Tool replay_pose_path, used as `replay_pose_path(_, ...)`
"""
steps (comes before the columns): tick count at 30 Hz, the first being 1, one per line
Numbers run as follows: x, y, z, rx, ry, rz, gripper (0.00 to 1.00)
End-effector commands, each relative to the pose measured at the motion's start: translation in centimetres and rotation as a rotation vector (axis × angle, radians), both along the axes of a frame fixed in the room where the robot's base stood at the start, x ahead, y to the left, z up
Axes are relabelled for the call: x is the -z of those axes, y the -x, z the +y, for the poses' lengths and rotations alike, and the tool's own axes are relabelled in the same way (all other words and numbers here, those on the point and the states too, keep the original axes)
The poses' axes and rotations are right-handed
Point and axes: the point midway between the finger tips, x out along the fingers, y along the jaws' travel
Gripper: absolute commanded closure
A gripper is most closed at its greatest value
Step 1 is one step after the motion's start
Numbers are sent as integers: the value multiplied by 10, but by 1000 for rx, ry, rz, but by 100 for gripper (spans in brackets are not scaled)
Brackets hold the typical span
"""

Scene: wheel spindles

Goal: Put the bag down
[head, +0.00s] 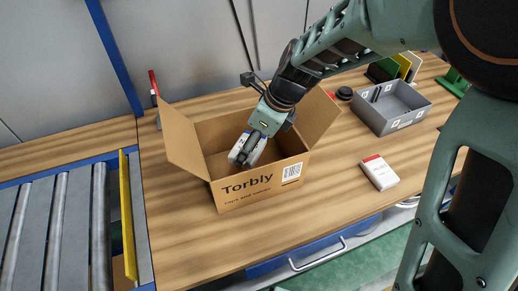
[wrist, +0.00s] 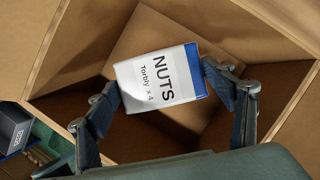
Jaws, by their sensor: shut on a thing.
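In the head view the bag (head: 236,155) shows in part beside my gripper (head: 245,149). Both are inside the opening of the open cardboard box marked "Torbly" (head: 238,193). The box floor shows beyond the bag in the wrist view. I cannot tell whether the bag touches the floor.
The box stands on a wooden table (head: 335,195) with its flaps spread. A white and red carton (head: 379,172) lies to its right, and a grey bin (head: 410,122) stands farther back. A roller conveyor (head: 60,225) with a yellow rail (head: 127,215) is at the left.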

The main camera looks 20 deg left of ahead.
Motion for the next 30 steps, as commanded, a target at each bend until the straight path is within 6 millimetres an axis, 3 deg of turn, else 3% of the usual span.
replay_pose_path(3, 27, 0, -1, 2, 2, 3, 56)
replay_pose_path(11, 50, 0, 0, 0, 0, 0, 56)
replay_pose_path(17, 78, 0, -1, 1, 2, 3, 56)
replay_pose_path(29, 84, 0, 0, 0, 0, -1, 56)
replay_pose_path(30, 84, 0, 0, 0, 0, -1, 21)
